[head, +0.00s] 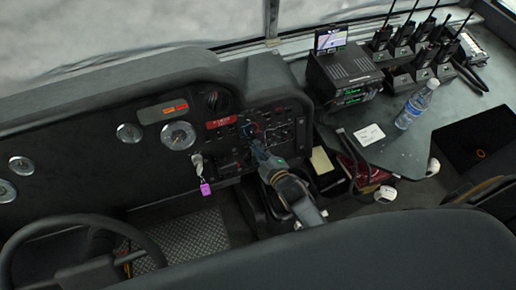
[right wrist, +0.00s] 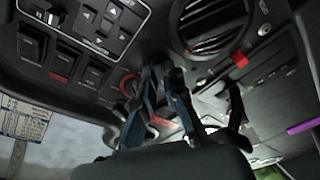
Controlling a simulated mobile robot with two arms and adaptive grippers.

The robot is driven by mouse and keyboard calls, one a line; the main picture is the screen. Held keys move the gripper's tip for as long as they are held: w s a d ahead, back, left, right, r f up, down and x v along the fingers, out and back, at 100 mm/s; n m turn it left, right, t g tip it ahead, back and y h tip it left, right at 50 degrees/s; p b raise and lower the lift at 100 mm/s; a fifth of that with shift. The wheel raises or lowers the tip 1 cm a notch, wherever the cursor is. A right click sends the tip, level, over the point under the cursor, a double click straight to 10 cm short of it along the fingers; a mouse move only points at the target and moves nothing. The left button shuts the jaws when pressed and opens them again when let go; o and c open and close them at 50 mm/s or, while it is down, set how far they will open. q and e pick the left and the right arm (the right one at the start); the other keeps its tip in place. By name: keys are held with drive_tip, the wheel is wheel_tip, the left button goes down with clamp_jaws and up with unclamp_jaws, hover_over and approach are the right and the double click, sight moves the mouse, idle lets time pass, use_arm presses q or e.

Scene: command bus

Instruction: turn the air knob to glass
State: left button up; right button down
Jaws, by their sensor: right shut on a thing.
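My right gripper (head: 259,149) reaches the dashboard's centre panel from the lower right in the head view. Its two dark blue fingers also show in the right wrist view (right wrist: 165,82), close together at the panel. They are shut on the air knob, which is mostly hidden behind them. Part of the red marking around the knob (right wrist: 127,83) shows just left of the fingers. Which setting the knob points to cannot be read. My left gripper is not in view.
Rocker switches (right wrist: 78,60) and a round air vent (right wrist: 210,25) lie close to the gripper. Keys with a purple tag (head: 205,187) hang left of it. A steering wheel (head: 85,222) is at lower left. Radios (head: 345,75) and a water bottle (head: 417,105) stand on the right console.

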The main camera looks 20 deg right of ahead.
drive_tip(key=m+h, duration=0.1)
drive_tip(key=m, duration=0.9)
drive_tip(key=m+h+b, duration=0.1)
drive_tip(key=m, duration=0.4)
drive_tip(key=shift+s+a+f+t+h, duration=0.1)
drive_tip(key=shift+a+t+h, duration=0.2)
drive_tip(key=shift+t, duration=0.1)
drive_tip(key=shift+m, duration=0.4)
drive_tip(key=c, duration=1.4)
unclamp_jaws()
drive_tip(key=s, duration=0.4)
drive_tip(key=s+r, duration=0.1)
drive_tip(key=s, duration=0.3)
drive_tip(key=s+r, duration=0.1)
drive_tip(key=s, duration=0.2)
drive_tip(key=shift+s+r, duration=0.15)
drive_tip(key=shift+s, duration=0.25)
drive_tip(key=shift+w, duration=0.1)
